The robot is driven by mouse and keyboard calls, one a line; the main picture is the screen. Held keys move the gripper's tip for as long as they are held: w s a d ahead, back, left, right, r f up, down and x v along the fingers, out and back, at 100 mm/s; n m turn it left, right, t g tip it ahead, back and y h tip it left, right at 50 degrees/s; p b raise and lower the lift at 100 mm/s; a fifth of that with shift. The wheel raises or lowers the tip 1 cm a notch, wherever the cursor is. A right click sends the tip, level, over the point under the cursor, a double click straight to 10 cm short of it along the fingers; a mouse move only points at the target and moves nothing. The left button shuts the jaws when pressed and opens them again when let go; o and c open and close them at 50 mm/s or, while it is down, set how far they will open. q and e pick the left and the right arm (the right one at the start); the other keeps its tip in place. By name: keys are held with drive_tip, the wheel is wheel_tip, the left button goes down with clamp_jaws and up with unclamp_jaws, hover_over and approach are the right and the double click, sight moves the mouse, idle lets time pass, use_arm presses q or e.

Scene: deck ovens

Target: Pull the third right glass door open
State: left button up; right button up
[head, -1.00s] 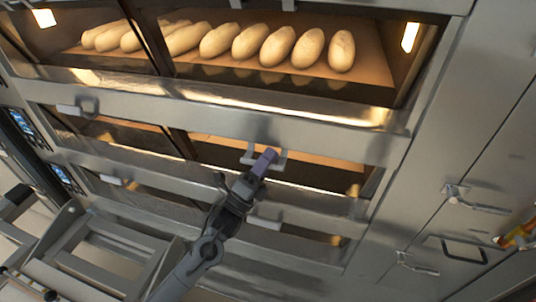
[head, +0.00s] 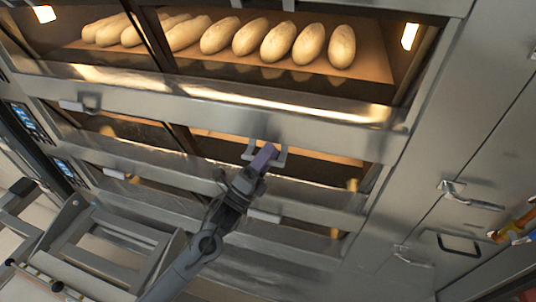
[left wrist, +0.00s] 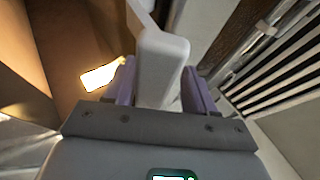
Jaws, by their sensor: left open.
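The right glass door (head: 300,174) just below the deck with the bread has a pale bar handle (head: 280,158) near its top. My left gripper (head: 264,155) is at this handle, its purple fingers over the bar in the head view. In the left wrist view the pale handle (left wrist: 163,55) stands between the two purple fingers (left wrist: 160,88). The fingers are open around it; I cannot tell whether they touch it. A warm orange strip of the oven inside shows above the door's glass.
Several loaves (head: 278,40) lie in the lit deck above. Another handle (head: 263,215) sits on the door below. A grey metal frame (head: 95,245) stands at the lower left. Steel cabinet doors with a handle (head: 470,197) are at the right.

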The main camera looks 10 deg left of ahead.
use_arm(q)
drive_tip(key=v, duration=1)
drive_tip(key=shift+s+a+f+b, duration=0.15)
drive_tip(key=shift+a+f+b, duration=0.1)
drive_tip(key=shift+b, duration=0.15)
